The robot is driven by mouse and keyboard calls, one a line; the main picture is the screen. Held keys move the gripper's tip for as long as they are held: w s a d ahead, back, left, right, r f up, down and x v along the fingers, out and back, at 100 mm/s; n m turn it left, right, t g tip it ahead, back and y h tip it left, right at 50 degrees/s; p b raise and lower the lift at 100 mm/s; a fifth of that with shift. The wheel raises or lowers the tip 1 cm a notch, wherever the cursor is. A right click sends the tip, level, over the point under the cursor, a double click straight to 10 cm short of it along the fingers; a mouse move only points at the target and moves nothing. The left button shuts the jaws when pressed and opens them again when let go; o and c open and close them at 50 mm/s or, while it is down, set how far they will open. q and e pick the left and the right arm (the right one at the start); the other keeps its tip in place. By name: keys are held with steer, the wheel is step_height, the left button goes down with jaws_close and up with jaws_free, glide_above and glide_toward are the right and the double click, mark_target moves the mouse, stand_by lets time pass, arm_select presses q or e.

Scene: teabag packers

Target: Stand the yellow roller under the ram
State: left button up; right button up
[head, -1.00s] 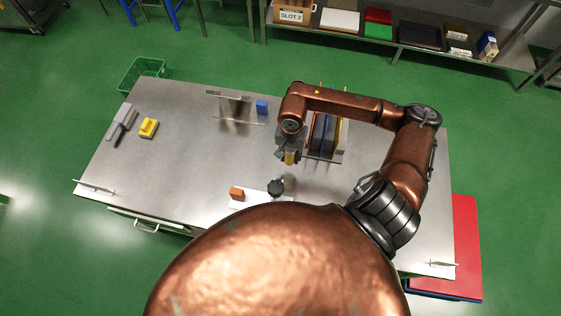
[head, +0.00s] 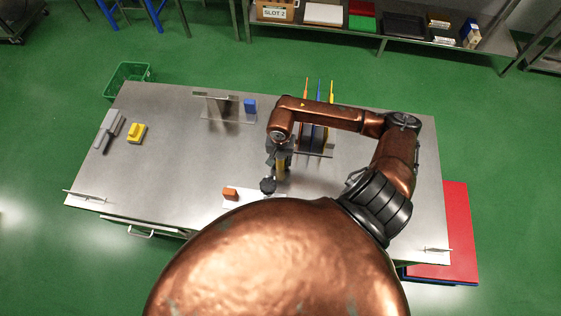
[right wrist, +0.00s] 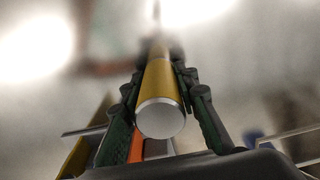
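The yellow roller (head: 282,167) is held in my right gripper (head: 279,154) in the head view, above the table and just behind a black round-topped part (head: 268,185). The right wrist view shows the roller (right wrist: 160,95) between the two fingers, its pale flat end toward the camera. The fingers lie along both its sides. The black part stands by a white plate (head: 240,203); I cannot tell whether it is the ram. My left gripper is not in view.
An orange block (head: 230,194) is on the white plate. A clear stand (head: 222,106) and blue block (head: 250,106) are at the back, a yellow block (head: 137,132) at left. The table's left middle is clear.

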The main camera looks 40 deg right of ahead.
steer(key=o, duration=0.4)
steer(key=shift+o, duration=0.2)
